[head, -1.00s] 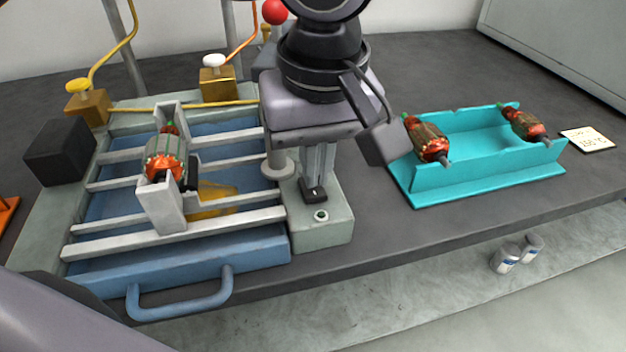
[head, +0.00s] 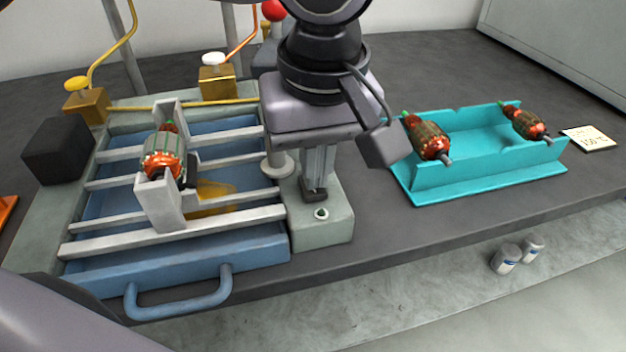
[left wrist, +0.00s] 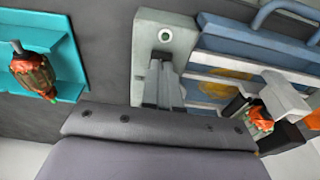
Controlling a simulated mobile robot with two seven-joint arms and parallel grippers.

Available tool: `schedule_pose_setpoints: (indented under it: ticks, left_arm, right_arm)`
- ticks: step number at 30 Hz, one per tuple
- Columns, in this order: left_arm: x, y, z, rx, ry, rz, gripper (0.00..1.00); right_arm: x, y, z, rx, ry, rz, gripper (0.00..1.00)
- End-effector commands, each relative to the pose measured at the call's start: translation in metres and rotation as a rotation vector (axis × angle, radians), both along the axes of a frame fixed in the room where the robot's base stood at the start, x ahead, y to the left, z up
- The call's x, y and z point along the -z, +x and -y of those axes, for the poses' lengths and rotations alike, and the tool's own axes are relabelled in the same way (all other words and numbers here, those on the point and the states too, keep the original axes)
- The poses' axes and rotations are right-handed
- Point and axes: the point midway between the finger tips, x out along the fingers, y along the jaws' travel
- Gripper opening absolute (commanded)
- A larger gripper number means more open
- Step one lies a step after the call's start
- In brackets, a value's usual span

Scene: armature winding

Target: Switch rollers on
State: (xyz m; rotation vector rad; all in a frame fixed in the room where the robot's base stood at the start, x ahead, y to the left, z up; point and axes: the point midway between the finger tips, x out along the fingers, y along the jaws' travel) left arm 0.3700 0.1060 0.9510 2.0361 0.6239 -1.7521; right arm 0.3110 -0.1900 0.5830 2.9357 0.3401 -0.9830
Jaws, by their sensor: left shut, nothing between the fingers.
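My left gripper (head: 314,192) is shut and empty, pointing down over the grey-green control box (head: 330,230). Its fingertips are just behind a small round button with a pale rim (head: 321,213) on the box's top; I cannot tell if they touch the box. In the left wrist view the fingers (left wrist: 163,95) reach over the box, and the button (left wrist: 165,36) shows clear of them. An armature (head: 164,155) with orange windings rests in a white cradle (head: 163,207) across the pale rails of the blue tray (head: 190,268). My right gripper is not in view.
A teal holder (head: 480,177) with two armatures (head: 430,138) (head: 525,123) stands right of the box. Brass blocks with yellow (head: 87,105) and white (head: 216,82) knobs stand behind the tray. A black block (head: 60,150) is at left. Bare table lies between box and holder.

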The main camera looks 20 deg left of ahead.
Motion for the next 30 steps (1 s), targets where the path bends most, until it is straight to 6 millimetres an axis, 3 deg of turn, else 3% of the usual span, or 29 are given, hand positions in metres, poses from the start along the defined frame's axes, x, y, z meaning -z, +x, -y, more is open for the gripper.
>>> schedule_pose_setpoints:
  ticks: [22, 30]
  left_arm:
    - [0.012, 0.0, 0.0, 0.0, 0.001, 0.001, 0.0]
    - [-0.005, 0.0, 0.0, -0.001, -0.002, 0.0, 0.0]
  right_arm:
    - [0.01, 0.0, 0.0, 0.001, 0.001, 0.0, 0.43]
    - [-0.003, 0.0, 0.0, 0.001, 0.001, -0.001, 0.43]
